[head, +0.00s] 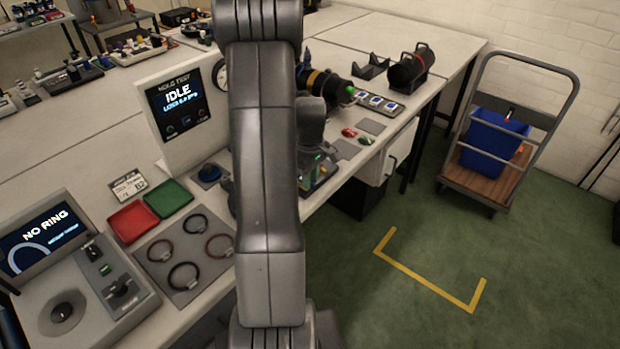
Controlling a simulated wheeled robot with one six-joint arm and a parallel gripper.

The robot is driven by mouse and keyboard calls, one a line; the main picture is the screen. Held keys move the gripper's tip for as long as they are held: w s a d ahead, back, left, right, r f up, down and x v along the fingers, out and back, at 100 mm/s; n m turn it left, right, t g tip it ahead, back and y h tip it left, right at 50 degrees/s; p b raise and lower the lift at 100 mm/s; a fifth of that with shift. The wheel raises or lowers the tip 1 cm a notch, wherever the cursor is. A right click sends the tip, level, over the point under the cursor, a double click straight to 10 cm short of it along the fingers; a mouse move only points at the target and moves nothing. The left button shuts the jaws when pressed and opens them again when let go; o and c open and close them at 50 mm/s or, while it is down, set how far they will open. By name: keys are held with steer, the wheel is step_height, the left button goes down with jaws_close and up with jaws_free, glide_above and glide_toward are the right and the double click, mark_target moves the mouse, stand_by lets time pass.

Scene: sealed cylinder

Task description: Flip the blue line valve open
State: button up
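My grey arm fills the middle of the head view and hides part of the bench. A dark grey wrist-like part shows just right of it, and what seems to be my gripper (316,172) is below, over the bench edge. Its fingers cannot be made out, nor whether it holds anything. A dark cylinder (328,86) with a yellow band and a green tip lies on the bench behind my arm, partly hidden. I cannot tell whether this is the blue line valve or how any valve is turned.
A screen panel (182,105) reads IDLE; another (40,237) reads NO RING. Red (133,221) and green (169,197) trays and a mat of rings (160,275) lie left. A cart (478,180) with a blue bin (492,140) stands right. The green floor between is clear.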

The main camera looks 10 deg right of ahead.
steer(key=shift+o, duration=1.3)
step_height(320, 180, up, 14)
steer(key=shift+f, duration=0.25)
step_height(320, 180, down, 14)
steer(key=shift+r, duration=0.2)
steer(key=shift+r, duration=0.1)
